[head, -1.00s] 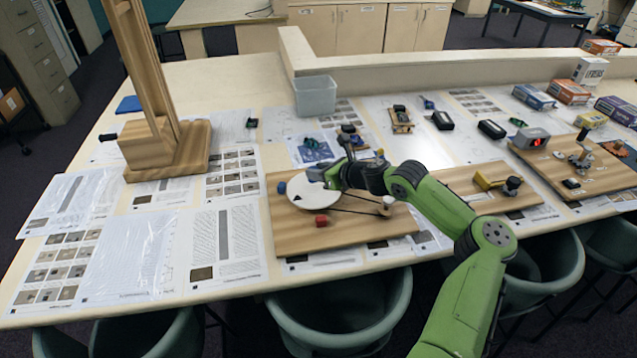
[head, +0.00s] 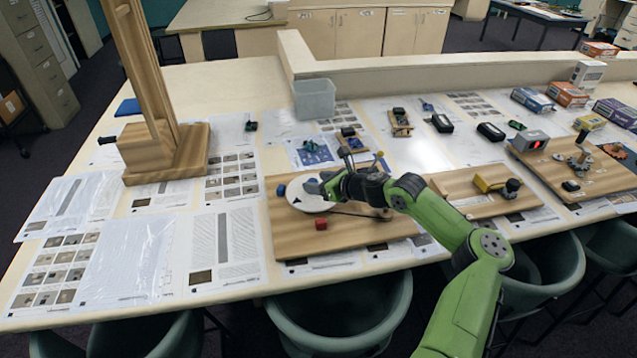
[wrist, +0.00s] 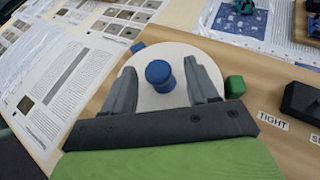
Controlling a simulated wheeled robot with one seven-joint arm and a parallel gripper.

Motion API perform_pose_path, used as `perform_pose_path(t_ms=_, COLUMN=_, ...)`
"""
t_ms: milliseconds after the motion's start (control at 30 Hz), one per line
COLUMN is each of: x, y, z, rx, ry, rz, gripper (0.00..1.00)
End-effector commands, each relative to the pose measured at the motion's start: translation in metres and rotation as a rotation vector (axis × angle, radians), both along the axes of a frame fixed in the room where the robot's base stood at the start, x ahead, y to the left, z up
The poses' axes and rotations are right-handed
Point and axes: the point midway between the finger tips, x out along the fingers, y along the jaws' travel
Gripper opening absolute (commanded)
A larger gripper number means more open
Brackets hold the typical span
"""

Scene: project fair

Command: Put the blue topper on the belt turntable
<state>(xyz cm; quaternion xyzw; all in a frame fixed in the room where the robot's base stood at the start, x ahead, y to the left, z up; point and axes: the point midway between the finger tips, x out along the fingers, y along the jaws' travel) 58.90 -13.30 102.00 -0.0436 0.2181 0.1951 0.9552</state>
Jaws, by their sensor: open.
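The blue topper (wrist: 160,75), a small knobbed piece, stands upright on the white disc of the belt turntable (wrist: 180,55), near its middle. My gripper (wrist: 160,68) is open, with one finger on each side of the topper and a gap on both sides. In the head view my gripper (head: 325,187) is low over the turntable's white disc (head: 305,204) and hides the topper. The turntable sits on a wooden board (head: 290,245), with a belt running right to a small pulley.
A blue block (head: 281,190) and a red block (head: 320,223) sit beside the disc. A green block (wrist: 235,87) is right of my fingers in the wrist view. A tall wooden stand (head: 165,165) is at left. Other exhibits fill the right side.

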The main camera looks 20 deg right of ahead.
Motion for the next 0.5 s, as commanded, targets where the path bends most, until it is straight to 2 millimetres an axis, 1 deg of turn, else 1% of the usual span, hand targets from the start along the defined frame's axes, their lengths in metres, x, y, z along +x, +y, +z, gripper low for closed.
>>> perform_pose_path(t_ms=33, x=-0.008, y=-0.006, z=0.005, rx=-0.004, ry=-0.001, rz=-0.004, gripper=0.58)
perform_pose_path(t_ms=300, x=-0.068, y=-0.031, z=0.036, rx=-0.005, ry=0.001, rz=-0.005, gripper=0.58)
perform_pose_path(t_ms=400, x=-0.084, y=-0.037, z=0.044, rx=-0.004, ry=0.002, rz=-0.004, gripper=0.58)
perform_pose_path(t_ms=500, x=-0.093, y=-0.040, z=0.049, rx=-0.004, ry=0.002, rz=-0.001, gripper=0.58)
